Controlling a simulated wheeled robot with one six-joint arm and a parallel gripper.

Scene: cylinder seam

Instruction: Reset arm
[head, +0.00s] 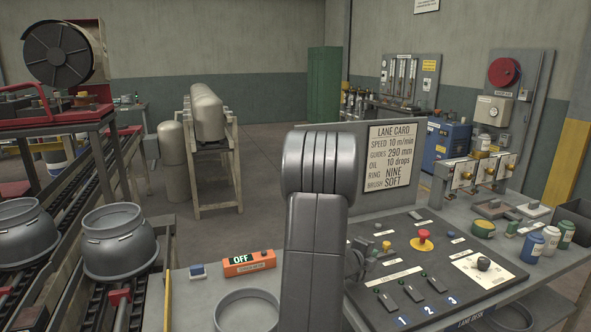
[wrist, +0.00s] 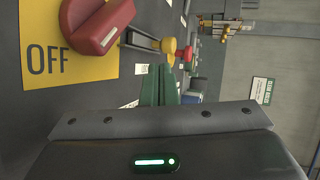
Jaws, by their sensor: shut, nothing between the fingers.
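My arm (head: 318,220) stands upright in the middle of the head view, in front of the control desk. My gripper (wrist: 160,85) shows in the wrist view as two green fingers close together, shut and empty. They point towards the desk panel and appear apart from the controls. A red rotary knob (wrist: 92,25) on a yellow plate marked OFF (wrist: 52,65) is at the upper left of the wrist view. In the head view my arm hides most of my gripper and that part of the panel.
Pots (head: 118,243) sit on the left conveyor.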

